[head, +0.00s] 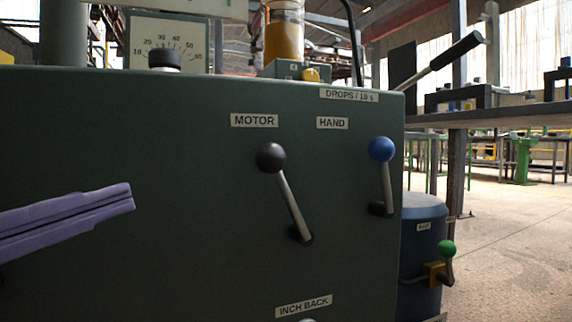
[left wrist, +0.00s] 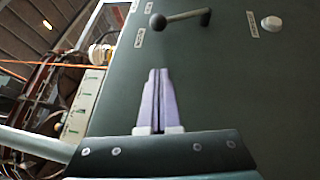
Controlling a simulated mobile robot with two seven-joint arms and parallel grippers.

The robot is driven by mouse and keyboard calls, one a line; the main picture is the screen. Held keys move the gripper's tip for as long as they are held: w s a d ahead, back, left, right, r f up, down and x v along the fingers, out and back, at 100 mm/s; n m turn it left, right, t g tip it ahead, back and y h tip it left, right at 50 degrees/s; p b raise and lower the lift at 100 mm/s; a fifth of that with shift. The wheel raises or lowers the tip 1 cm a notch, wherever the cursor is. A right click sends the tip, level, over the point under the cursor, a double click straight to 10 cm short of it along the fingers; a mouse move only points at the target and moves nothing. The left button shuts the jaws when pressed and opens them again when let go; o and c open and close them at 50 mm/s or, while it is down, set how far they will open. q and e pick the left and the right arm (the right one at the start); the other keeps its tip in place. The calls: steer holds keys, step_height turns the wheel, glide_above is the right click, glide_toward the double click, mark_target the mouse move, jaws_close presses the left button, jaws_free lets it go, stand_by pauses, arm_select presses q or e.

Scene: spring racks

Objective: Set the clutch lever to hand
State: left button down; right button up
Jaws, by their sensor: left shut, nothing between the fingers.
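The clutch lever is a metal rod with a black ball knob (head: 270,157) on the dark green panel. It leans up and left from its pivot, its knob below the MOTOR label (head: 254,120) and left of the HAND label (head: 332,123). The black knob also shows at the top of the left wrist view (left wrist: 158,21). My left gripper (head: 132,197) has purple fingers, shut and empty. It is left of the lever, a clear gap from it. Its fingers also show in the left wrist view (left wrist: 158,72). My right gripper is not in view.
A blue-knobbed lever (head: 381,149) stands to the right on the same panel. The INCH BACK label (head: 304,306) is below, with a white button (left wrist: 272,23) beside it. A blue drum (head: 424,240) and a green-knobbed handle (head: 447,248) are beyond the panel's right edge.

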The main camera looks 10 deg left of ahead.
mark_target(194, 174)
arm_select(q)
steer(key=p+x, duration=0.1)
steer(key=x, duration=0.8)
steer(key=shift+w+d+r, duration=0.35)
steer(key=shift+w+d, duration=0.05)
steer(key=shift+d, duration=0.4)
steer(key=shift+w+d+r, duration=0.1)
steer(key=shift+w+d, duration=0.1)
steer(key=shift+d, duration=0.3)
steer(key=shift+w+d, duration=0.25)
steer(key=shift+d, duration=0.45)
